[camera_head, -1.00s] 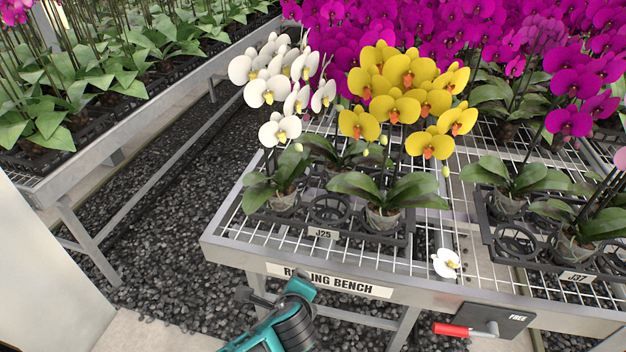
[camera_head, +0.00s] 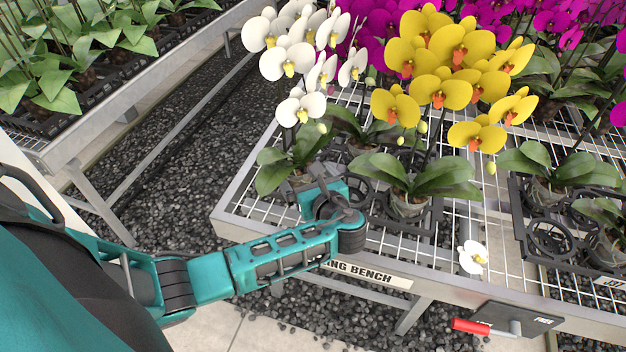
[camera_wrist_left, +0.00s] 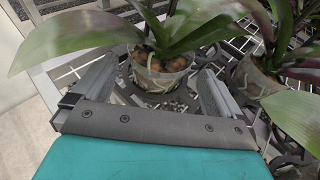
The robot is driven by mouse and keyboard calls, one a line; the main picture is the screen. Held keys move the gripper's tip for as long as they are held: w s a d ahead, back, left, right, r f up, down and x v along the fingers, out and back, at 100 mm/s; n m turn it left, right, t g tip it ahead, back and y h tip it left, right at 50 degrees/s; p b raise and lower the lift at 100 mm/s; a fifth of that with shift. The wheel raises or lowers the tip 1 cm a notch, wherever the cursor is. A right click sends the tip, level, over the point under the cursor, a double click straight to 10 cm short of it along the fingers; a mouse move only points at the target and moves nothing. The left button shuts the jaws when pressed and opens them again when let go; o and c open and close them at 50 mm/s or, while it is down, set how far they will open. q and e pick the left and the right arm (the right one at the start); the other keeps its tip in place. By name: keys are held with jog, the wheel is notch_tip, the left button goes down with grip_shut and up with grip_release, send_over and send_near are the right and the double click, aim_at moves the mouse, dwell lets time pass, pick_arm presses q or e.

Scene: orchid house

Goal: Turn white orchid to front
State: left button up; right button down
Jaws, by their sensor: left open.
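The white orchid (camera_head: 297,108) stands at the front left corner of the bench, its blooms arching up and back and its leaves spreading low. My left gripper (camera_head: 322,195) is at the bench's front edge, by the orchid's clear pot, which it partly hides in the head view. In the left wrist view, the clear pot (camera_wrist_left: 160,78) with bark and roots sits just beyond and between the two open fingers of my left gripper (camera_wrist_left: 150,85). The fingers look apart from the pot. My right gripper is in no view.
A yellow orchid (camera_head: 408,205) stands close on the right in the same black tray (camera_head: 425,230). A red-handled lever (camera_head: 471,327) sticks out in front. Magenta orchids crowd the back.

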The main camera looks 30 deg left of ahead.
aim_at(299, 170)
pick_arm(q)
jog(key=x, duration=0.2)
jog(key=b+x, duration=0.1)
jog(key=x, duration=0.1)
jog(key=b+x, duration=0.1)
jog(key=shift+w+a+f, duration=0.2)
jog(key=shift+f, duration=0.25)
jog(key=shift+w+a+f, duration=0.15)
jog(key=shift+w+a, duration=0.25)
jog(key=shift+a, duration=0.15)
jog(key=c, duration=0.7)
jog(key=shift+c, duration=0.2)
jog(key=shift+p, duration=0.45)
jog(key=shift+r, duration=0.35)
